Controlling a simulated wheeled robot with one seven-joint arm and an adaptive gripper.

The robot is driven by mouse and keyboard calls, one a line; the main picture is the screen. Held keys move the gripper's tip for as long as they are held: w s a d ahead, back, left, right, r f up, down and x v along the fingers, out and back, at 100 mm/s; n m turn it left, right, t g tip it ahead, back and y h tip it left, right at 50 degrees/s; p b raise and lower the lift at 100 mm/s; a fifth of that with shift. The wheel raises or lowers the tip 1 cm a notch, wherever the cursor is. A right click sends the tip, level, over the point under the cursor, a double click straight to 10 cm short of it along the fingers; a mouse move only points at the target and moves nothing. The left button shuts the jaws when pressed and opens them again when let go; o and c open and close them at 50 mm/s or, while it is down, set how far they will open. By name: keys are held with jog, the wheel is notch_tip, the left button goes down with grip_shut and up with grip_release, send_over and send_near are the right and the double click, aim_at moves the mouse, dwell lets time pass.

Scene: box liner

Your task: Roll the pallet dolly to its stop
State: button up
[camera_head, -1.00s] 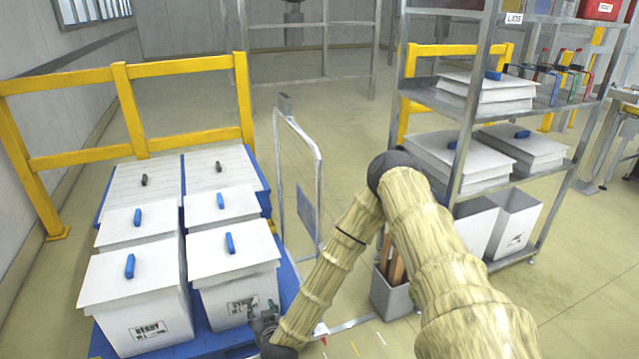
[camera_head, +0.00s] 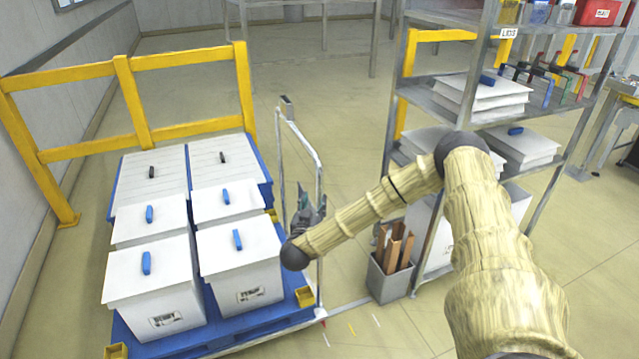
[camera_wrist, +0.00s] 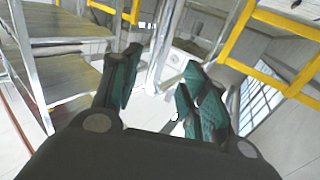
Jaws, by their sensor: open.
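The pallet dolly (camera_head: 210,343) has a blue deck with yellow corner pieces and stands at the left in the head view. Its silver push handle (camera_head: 318,262) rises at its right side. Several white lidded boxes (camera_head: 158,270) ride on the deck, with blue or dark grips on the lids. My gripper (camera_head: 308,210) is open at the push handle, overlapping its frame in the head view. In the wrist view the fingers (camera_wrist: 160,92) are spread, with a pale metal bar beyond the gap. Whether they touch the handle I cannot tell. No stop can be made out.
A yellow guard rail (camera_head: 130,105) stands behind and left of the dolly. A grey shelf rack (camera_head: 425,95) with white lids stands at the right. A grey bin (camera_head: 391,280) with brown pieces sits at its foot. Open floor lies behind the handle.

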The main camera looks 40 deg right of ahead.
aim_at(319, 188)
jog(key=p+x, duration=0.2)
jog(key=x, duration=0.8)
grip_shut()
